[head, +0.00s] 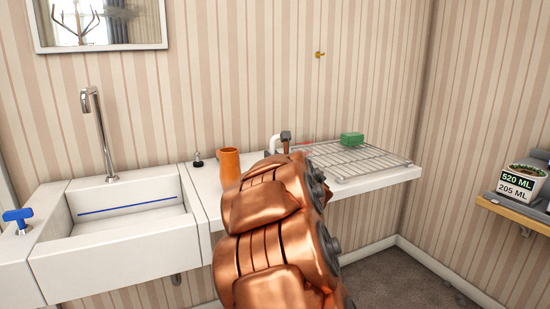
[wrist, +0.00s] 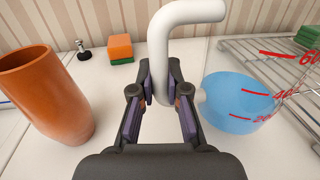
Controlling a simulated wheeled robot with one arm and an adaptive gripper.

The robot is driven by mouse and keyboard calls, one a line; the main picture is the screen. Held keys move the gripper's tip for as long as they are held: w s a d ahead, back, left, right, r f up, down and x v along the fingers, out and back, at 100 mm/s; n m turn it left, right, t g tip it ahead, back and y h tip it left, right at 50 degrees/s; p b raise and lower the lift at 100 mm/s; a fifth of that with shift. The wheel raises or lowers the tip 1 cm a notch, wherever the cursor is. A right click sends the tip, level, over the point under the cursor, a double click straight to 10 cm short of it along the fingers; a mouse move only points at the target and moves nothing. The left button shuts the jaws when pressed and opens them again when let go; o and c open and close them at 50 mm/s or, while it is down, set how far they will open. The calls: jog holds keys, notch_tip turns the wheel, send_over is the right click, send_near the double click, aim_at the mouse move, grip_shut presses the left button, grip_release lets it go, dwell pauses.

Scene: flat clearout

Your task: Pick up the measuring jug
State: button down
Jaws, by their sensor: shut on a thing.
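The measuring jug (wrist: 238,104) is clear, with red marks and blue liquid low inside it. It stands right of my gripper in the wrist view. Its thick white handle (wrist: 160,55) rises between the fingers and bends right at the top. My gripper (wrist: 160,102) is shut on this handle, with a finger on each side. In the head view, part of the white handle (head: 274,142) and faint red marks show beyond my copper-coloured arm, which hides most of the jug and the gripper. I cannot tell whether the jug's base touches the counter.
An orange cup (wrist: 45,95) stands close left of my gripper. A black stopper (wrist: 83,50) and an orange-and-green sponge (wrist: 120,48) lie behind. A wire rack (head: 370,162) with a green block (head: 352,139) is to the right. A sink (head: 120,215) is at left.

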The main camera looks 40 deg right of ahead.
jog(key=s+a+r, duration=0.1)
jog(key=s+a, duration=0.5)
jog(key=a, duration=0.6)
jog(key=shift+a+r, duration=0.2)
jog(key=shift+r, duration=0.15)
jog(key=shift+r+p, duration=0.85)
jog(key=shift+p, duration=0.05)
jog(key=shift+r+p, duration=1.2)
jog(key=shift+r, duration=0.3)
